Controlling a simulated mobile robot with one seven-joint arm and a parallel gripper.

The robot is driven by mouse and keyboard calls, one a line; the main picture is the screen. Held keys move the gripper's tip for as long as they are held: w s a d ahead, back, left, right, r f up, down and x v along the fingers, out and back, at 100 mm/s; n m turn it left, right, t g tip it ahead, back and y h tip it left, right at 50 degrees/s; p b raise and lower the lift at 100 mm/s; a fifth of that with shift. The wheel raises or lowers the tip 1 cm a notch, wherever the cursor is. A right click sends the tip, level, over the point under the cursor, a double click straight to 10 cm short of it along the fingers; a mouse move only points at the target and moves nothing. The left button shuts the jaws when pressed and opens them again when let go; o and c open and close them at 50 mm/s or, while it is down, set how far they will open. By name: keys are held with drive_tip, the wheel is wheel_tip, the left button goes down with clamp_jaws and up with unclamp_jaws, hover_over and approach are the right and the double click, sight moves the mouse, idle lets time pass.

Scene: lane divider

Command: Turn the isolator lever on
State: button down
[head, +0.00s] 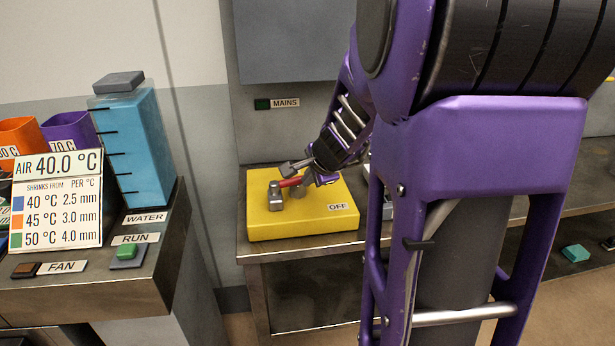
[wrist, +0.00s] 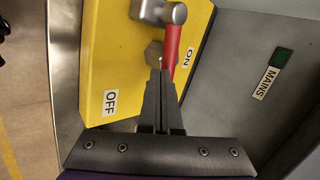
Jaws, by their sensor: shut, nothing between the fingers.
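The isolator is a yellow box (head: 262,218) on a metal bench; it fills the left middle of the wrist view (wrist: 100,65). Its red lever (wrist: 171,42) runs from a grey pivot (wrist: 178,13). In the wrist view the lever lies beside the ON label (wrist: 188,57), away from the OFF label (wrist: 110,103). It also shows in the head view (head: 291,182). My gripper (wrist: 160,75) is shut and empty. Its tips overlap the lever's free end on the OFF side; whether they touch is unclear. In the head view my gripper (head: 287,168) hovers over the box.
A MAINS sign (head: 285,103) with a green indicator (head: 262,104) is on the wall behind. A left bench holds a blue WATER column (head: 135,150), a temperature sign (head: 57,195), a green RUN button (head: 126,252) and a FAN switch (head: 25,270).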

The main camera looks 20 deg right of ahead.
idle(0.4)
drive_tip(key=shift+w+d+n+b, duration=0.2)
drive_tip(key=shift+n+b, duration=0.1)
drive_tip(key=shift+b, duration=0.25)
